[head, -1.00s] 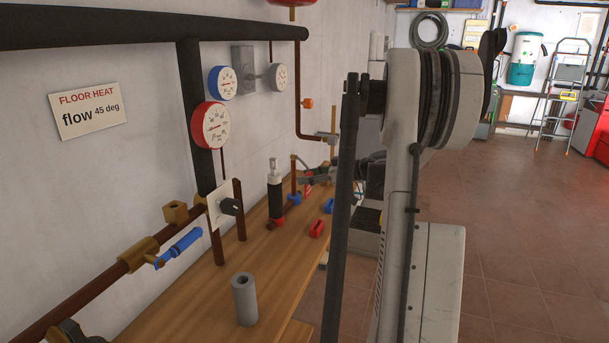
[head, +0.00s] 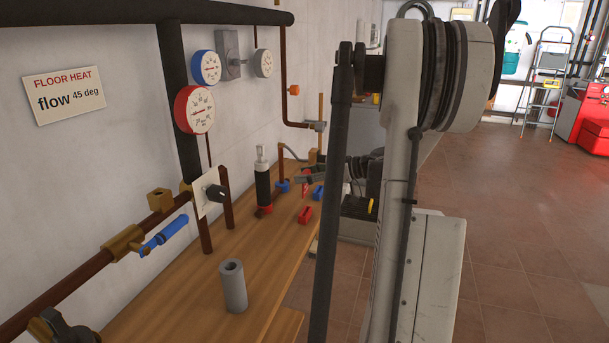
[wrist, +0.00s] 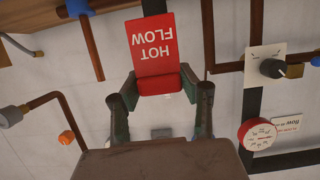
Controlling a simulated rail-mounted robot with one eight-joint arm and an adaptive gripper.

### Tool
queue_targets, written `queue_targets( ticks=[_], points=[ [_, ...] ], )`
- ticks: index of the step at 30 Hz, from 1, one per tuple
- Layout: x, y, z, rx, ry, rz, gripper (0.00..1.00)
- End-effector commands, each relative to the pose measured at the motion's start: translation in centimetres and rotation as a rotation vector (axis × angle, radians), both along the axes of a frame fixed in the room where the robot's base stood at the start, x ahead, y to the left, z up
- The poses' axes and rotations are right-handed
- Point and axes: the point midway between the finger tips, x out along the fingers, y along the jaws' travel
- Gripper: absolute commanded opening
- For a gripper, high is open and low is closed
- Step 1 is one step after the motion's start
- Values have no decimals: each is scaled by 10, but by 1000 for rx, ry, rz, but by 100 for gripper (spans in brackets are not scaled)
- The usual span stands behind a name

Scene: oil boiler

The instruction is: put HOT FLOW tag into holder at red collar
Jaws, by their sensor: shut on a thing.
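The red HOT FLOW tag (wrist: 153,48) is between my gripper's (wrist: 160,88) two fingers in the wrist view. Its lettering appears upside down there. My gripper is shut on the tag's thicker red end. In the head view my gripper (head: 308,180) is small, over the bench, to the right of a black upright pipe (head: 262,185). That pipe has a red collar (head: 265,209) at its foot. In the wrist view a black part (wrist: 154,6) shows just beyond the tag. The holder cannot be made out, and the red collar is not clear in the wrist view.
A blue collar (head: 282,186) is on a copper pipe beside the black one. A red clip (head: 305,214) and a blue piece (head: 318,193) lie on the wooden bench (head: 215,275). A grey sleeve (head: 233,286) stands in front. A controller (head: 211,192) and gauges line the wall.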

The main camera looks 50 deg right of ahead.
Motion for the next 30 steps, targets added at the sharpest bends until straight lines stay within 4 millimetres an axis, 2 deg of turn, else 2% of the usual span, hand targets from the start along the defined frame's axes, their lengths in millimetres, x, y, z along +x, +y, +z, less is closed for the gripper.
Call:
queue_targets(
  ticks=[10, 24, 30],
  points=[
    [0, 0, -6, 0, 0, 0, 14],
    [0, 0, -44, 0, 0, 0, 14],
    [0, 0, -49, 0, 0, 0, 14]
  ],
)
